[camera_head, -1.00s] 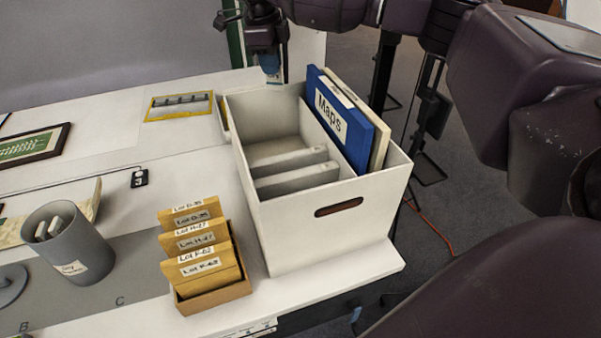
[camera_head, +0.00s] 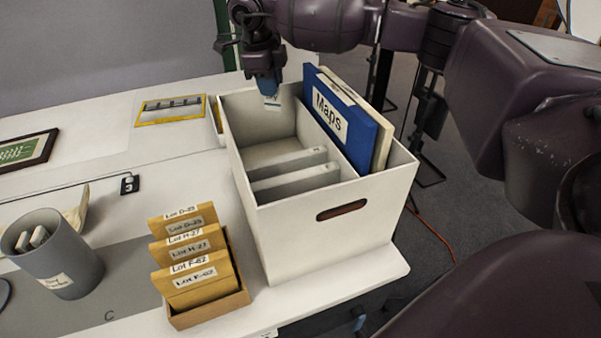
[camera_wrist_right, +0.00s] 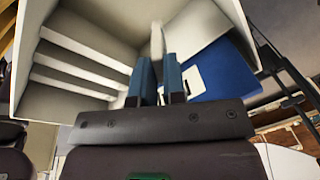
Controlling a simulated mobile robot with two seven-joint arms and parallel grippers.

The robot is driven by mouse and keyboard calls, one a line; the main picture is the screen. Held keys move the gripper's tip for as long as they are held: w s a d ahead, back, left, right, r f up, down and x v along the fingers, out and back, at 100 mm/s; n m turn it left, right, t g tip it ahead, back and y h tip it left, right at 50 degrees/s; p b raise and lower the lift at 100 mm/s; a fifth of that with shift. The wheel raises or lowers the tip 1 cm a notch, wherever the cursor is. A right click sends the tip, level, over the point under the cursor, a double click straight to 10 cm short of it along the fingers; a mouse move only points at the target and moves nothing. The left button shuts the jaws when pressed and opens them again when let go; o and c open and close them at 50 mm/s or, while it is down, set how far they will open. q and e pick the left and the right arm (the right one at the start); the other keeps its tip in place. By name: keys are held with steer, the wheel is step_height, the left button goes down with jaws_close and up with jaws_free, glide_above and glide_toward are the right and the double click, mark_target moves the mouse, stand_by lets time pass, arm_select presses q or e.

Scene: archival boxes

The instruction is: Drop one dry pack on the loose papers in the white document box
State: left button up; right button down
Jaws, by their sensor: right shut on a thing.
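The white document box (camera_head: 335,250) stands at the table's right end, open at the top. My right gripper (camera_head: 269,87) is over the far end of its left bay, pointing down. It is shut on a small white dry pack (camera_head: 272,101) with a printed label, which hangs below the fingertips at about the height of the box's far rim. In the right wrist view, the two blue fingers (camera_wrist_right: 160,82) are above the box interior. More white packs (camera_head: 38,238) stand in a grey cup (camera_head: 68,262) at the left. I cannot make out loose papers. My left gripper is out of view.
A blue Maps folder (camera_head: 340,125) and a cream folder (camera_head: 383,140) rise above the box's right side. Low grey dividers (camera_head: 290,165) cross its left bay. A brown holder (camera_head: 210,308) with several tan envelopes stands in front. A framed green card (camera_head: 25,150) lies left.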

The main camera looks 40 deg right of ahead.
steer(key=shift+r, duration=0.1)
steer(key=c, duration=1.1)
jaws_free()
step_height(320, 180, up, 11)
steer(key=a+p, duration=0.1)
steer(key=shift+s+a+f, duration=0.15)
steer(key=shift+a+f, duration=0.05)
steer(key=shift+a, duration=0.2)
